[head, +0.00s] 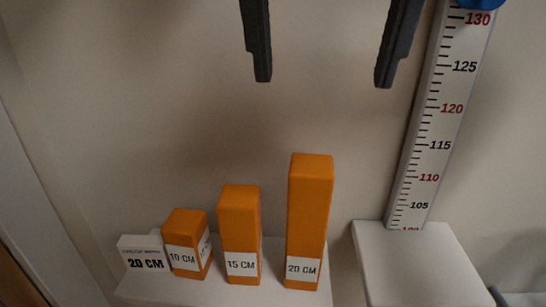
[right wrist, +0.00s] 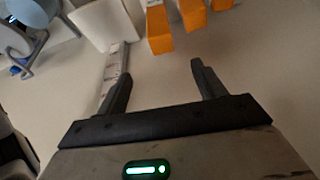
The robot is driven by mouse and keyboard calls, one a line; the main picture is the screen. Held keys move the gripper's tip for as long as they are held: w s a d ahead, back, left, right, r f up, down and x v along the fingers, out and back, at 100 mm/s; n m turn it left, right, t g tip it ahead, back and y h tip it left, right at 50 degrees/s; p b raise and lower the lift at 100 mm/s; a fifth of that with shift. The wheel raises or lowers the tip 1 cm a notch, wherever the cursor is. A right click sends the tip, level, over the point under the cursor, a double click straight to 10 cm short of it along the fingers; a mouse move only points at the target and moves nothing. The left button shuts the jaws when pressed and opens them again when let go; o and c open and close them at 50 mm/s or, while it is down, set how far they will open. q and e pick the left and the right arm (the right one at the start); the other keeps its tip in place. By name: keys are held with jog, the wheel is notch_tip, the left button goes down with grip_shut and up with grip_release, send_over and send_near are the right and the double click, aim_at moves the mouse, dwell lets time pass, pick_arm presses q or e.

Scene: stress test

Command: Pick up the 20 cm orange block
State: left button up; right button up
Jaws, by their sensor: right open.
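The 20 cm orange block (head: 308,215) stands upright on a white surface in the head view, labelled "20 CM". It is the tallest and rightmost of the orange blocks. In the right wrist view, the orange block nearest the ruler (right wrist: 159,32) appears to be this one. My right gripper (head: 323,83) is open and empty, its two fingers pointing down above the block, with a clear gap between. Its fingers also show in the right wrist view (right wrist: 162,70). My left gripper is not in view.
The 15 cm block (head: 239,220) and the 10 cm block (head: 186,230) stand to the left. A tall ruler (head: 440,125) rises from a white stand (head: 400,255) on the right, close to the right finger.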

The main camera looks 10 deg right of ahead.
send_near(312, 165)
jog(key=x, duration=0.5)
jog(key=shift+s+f+b, duration=0.25)
jog(key=shift+f+b, duration=0.05)
jog(key=shift+b, duration=0.05)
jog(key=shift+w+x, duration=0.1)
jog(key=shift+x, duration=1.4)
jog(key=shift+w+x, duration=0.15)
jog(key=shift+x, duration=1.3)
jog(key=shift+r+p, duration=0.15)
jog(key=shift+p, duration=0.15)
grip_shut()
